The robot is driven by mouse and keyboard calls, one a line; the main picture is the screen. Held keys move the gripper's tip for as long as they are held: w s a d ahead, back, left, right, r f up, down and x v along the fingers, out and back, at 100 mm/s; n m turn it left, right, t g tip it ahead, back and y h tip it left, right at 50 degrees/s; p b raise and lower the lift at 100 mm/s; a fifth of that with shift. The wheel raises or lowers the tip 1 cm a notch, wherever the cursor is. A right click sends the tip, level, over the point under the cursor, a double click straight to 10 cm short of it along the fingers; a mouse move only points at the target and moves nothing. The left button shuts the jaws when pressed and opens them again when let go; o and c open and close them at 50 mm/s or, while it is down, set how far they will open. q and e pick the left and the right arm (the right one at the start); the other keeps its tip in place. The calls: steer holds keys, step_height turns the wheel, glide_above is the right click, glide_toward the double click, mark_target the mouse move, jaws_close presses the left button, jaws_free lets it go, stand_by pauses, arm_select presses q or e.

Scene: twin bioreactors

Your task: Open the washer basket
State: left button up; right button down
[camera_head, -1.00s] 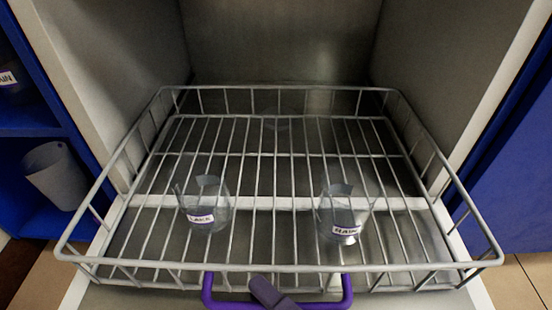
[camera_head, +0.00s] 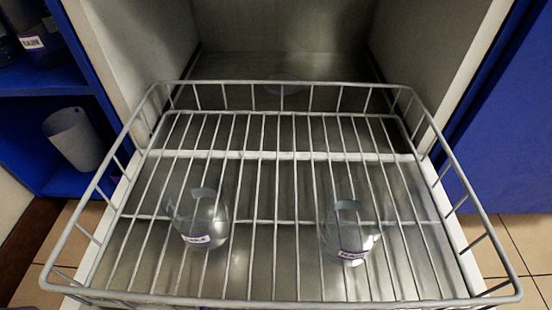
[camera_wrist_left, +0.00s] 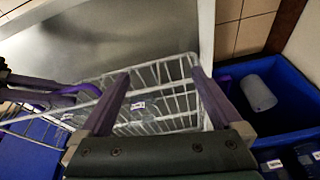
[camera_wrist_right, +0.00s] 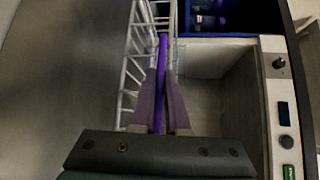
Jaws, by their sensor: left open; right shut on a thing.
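The washer basket (camera_head: 275,221) is a grey wire rack that sticks out of the washer chamber toward me in the head view. It also shows in the left wrist view (camera_wrist_left: 165,75). In the right wrist view, my right gripper (camera_wrist_right: 163,90) is shut on the basket's purple handle (camera_wrist_right: 162,55). Two clear labelled glass vessels, one at left (camera_head: 200,220) and one at right (camera_head: 348,235), stand in the basket.
The metal washer chamber (camera_head: 280,45) has pale side walls. A blue shelf unit (camera_head: 60,120) at left holds a grey cup (camera_head: 73,138) and dark labelled vessels. A blue panel (camera_head: 505,120) stands at right. A control panel (camera_wrist_right: 283,105) shows beside the washer in the right wrist view.

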steer(key=shift+r, duration=0.1)
steer(key=c, duration=1.2)
jaws_free()
steer(key=p+v, duration=0.2)
steer(key=v, duration=0.7)
steer(key=shift+s+d+p, duration=0.3)
steer(key=shift+p, duration=0.1)
steer(key=shift+r, duration=0.15)
